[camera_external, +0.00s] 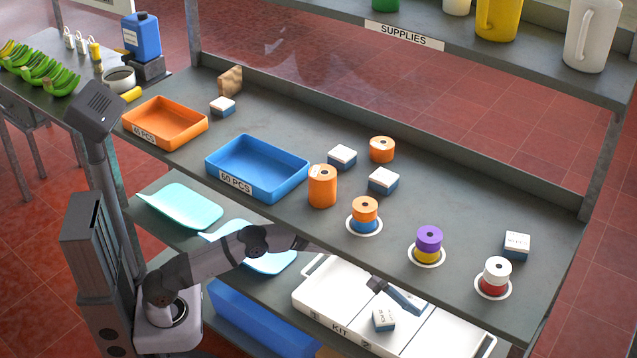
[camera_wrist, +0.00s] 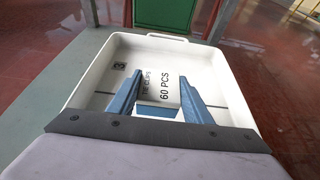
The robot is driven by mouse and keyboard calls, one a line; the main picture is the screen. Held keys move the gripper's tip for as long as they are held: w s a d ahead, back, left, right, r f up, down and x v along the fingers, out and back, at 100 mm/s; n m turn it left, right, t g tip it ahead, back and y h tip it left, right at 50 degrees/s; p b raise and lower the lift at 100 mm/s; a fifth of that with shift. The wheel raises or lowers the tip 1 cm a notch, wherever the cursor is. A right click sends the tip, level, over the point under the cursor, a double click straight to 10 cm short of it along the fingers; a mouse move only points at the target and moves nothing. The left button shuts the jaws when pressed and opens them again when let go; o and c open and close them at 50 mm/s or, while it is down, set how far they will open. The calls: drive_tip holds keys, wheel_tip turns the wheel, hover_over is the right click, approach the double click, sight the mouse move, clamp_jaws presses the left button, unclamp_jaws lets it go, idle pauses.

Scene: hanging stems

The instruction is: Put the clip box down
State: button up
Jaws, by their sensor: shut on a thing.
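The clip box (camera_external: 383,320) is white on top with blue sides and printed text. In the wrist view the clip box (camera_wrist: 158,88) sits between my two blue fingers, its label reading "60 PCS". My gripper (camera_external: 407,301) is shut on it, over the white kit tray (camera_external: 312,290). The gripper also shows in the wrist view (camera_wrist: 160,103). In the wrist view the tray (camera_wrist: 95,70) surrounds the box, with a "3" printed by the far left. I cannot tell whether the box touches the tray floor.
The tray has raised walls and dividers and stands in front of the grey shelf. On the shelf are a blue bin (camera_external: 258,168), an orange bin (camera_external: 165,122), several similar boxes and stacked spools, including a purple one (camera_external: 429,238). Teal trays (camera_external: 180,206) lie to the left.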

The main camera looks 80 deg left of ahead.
sight(412, 318)
drive_tip(key=shift+f+b, duration=0.85)
drive_tip(key=shift+f, duration=1.6)
drive_tip(key=shift+f, duration=0.15)
drive_tip(key=o, duration=0.9)
drive_tip(key=shift+a+r, duration=0.1)
drive_tip(key=shift+r, duration=0.15)
drive_tip(key=shift+p+v, duration=0.9)
drive_tip(key=shift+v, duration=2.75)
